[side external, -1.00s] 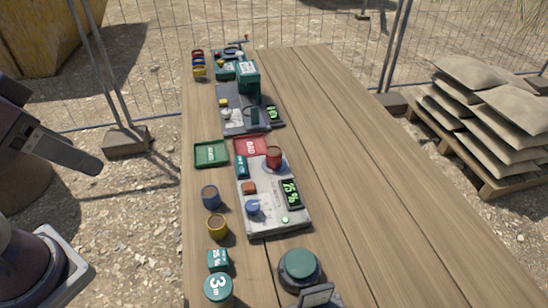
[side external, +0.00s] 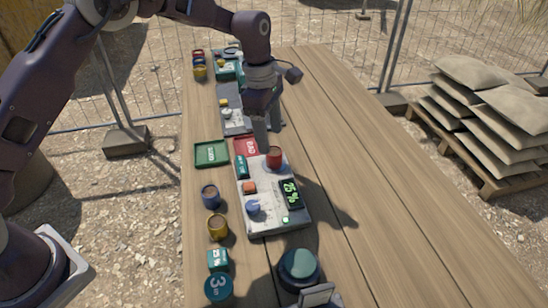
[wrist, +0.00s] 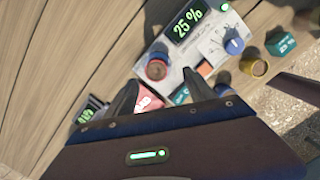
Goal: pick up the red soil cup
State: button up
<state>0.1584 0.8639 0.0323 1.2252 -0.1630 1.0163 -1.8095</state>
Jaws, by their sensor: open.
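The red soil cup (side external: 274,157) stands upright on a round pad at the far end of the grey meter unit (side external: 270,222), with brown soil visible in its top. It also shows in the wrist view (wrist: 157,70), just beyond and between the fingertips. My gripper (side external: 266,140) points down just behind and above the cup in the side view. My gripper's two fingers (wrist: 160,80) are apart in the wrist view, with nothing held between them. The unit's display (side external: 291,193) reads 25 %.
A green tray (side external: 211,154) and a red tray marked BAD (side external: 246,147) lie beside the unit. A blue cup (side external: 210,196) and a yellow cup (side external: 217,226) stand along the left edge. A round green-topped device (side external: 299,267) is in front. The right of the table is clear.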

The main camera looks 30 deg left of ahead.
aim_at(274, 153)
jog(key=f, duration=0.5)
jog(key=w+f, duration=0.1)
jog(key=f, duration=0.1)
jog(key=shift+d+f, duration=0.15)
jog(key=shift+d, duration=0.15)
grip_shut()
